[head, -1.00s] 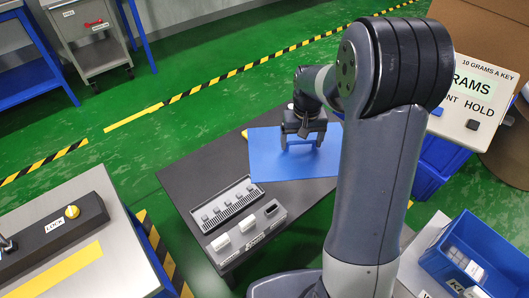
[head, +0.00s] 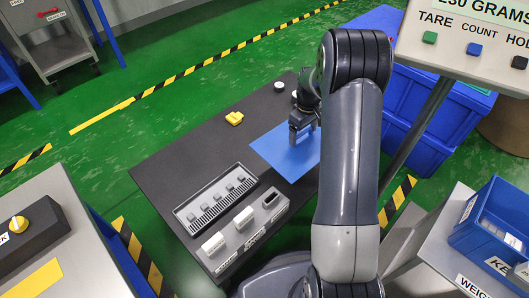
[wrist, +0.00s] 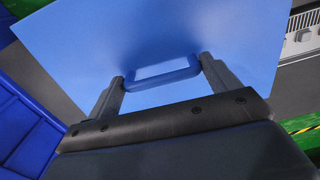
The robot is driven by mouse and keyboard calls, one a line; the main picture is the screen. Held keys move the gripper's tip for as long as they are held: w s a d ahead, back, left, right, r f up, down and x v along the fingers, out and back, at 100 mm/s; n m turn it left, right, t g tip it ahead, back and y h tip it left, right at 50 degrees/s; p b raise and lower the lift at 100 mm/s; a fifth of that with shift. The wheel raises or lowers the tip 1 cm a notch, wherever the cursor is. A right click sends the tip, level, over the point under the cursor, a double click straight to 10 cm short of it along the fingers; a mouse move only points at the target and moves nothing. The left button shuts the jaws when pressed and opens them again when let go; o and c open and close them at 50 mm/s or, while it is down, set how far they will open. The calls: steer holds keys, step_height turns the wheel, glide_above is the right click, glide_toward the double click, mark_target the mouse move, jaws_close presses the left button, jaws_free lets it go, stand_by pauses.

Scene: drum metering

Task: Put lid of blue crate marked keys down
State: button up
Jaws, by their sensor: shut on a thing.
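The blue lid (head: 276,147) is a flat sheet over the dark table, partly hidden by my arm. My gripper (head: 303,128) is above it. In the wrist view my gripper (wrist: 162,72) is shut on the ends of the handle of the lid (wrist: 120,35), one finger at each side. I cannot tell whether the lid touches the table. The blue crate (head: 480,250) at the right edge has a partly cut-off label starting "KE" and pale things inside.
The dark table (head: 165,165) carries a grey key rack (head: 215,198), a labelled grey block (head: 240,235), a yellow piece (head: 234,118) and a white disc (head: 279,86). A display (head: 470,30) on a post and blue crates (head: 430,95) stand right of my arm.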

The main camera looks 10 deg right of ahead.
mark_target(307, 130)
steer(key=f, duration=0.1)
steer(key=d+f, duration=0.1)
steer(key=f+b, duration=0.1)
steer(key=shift+w+d+n, duration=0.15)
steer(key=shift+w+n, duration=0.1)
steer(key=shift+n, duration=0.05)
step_height(307, 130, down, 10)
steer(key=b, duration=0.3)
steer(key=shift+r+b, duration=0.1)
steer(key=shift+b, duration=0.3)
steer(key=o, duration=1.1)
steer(key=shift+f, duration=0.2)
steer(key=shift+r, duration=0.1)
step_height(307, 130, up, 12)
steer(key=p, duration=0.4)
steer(key=shift+r+p, duration=0.1)
steer(key=shift+p, duration=0.2)
